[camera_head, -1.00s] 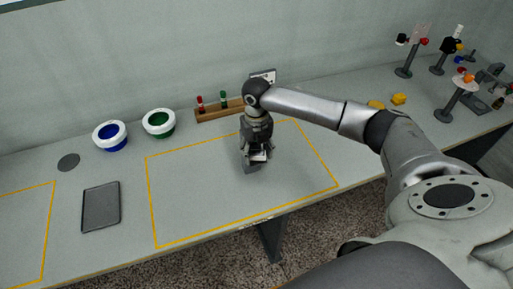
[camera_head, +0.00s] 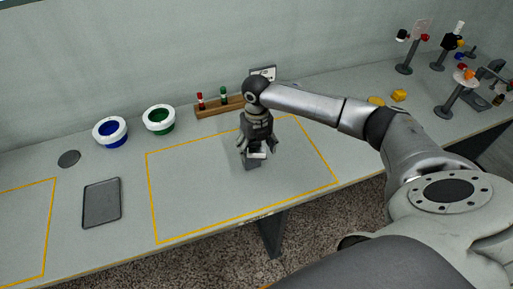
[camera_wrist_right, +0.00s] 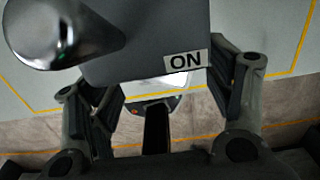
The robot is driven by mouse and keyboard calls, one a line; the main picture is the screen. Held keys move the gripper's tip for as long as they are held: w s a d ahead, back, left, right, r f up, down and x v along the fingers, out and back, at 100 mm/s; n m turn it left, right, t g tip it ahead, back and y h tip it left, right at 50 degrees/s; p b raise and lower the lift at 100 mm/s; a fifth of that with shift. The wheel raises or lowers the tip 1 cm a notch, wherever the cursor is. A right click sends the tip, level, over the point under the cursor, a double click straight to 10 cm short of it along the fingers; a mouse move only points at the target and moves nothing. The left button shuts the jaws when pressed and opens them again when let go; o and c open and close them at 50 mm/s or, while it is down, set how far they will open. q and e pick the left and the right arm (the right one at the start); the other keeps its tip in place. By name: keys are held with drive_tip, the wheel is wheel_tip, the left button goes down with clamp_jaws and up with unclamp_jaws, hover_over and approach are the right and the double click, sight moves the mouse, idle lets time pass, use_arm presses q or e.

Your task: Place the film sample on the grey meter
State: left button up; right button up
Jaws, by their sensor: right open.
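My right gripper (camera_head: 258,151) is over the middle of the yellow-outlined area, its fingers spread open. My left gripper is not in view.
A dark flat tray (camera_head: 101,203) lies to the left. Blue (camera_head: 110,132) and green (camera_head: 159,120) bowls and a wooden rack (camera_head: 220,107) stand along the back. Several stands with clips, one holding a pinkish sheet (camera_head: 421,29), are at the far right.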

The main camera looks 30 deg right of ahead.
sight(256, 150)
wheel_tip(256, 150, up, 12)
drive_tip(key=b, duration=0.3)
idle(0.4)
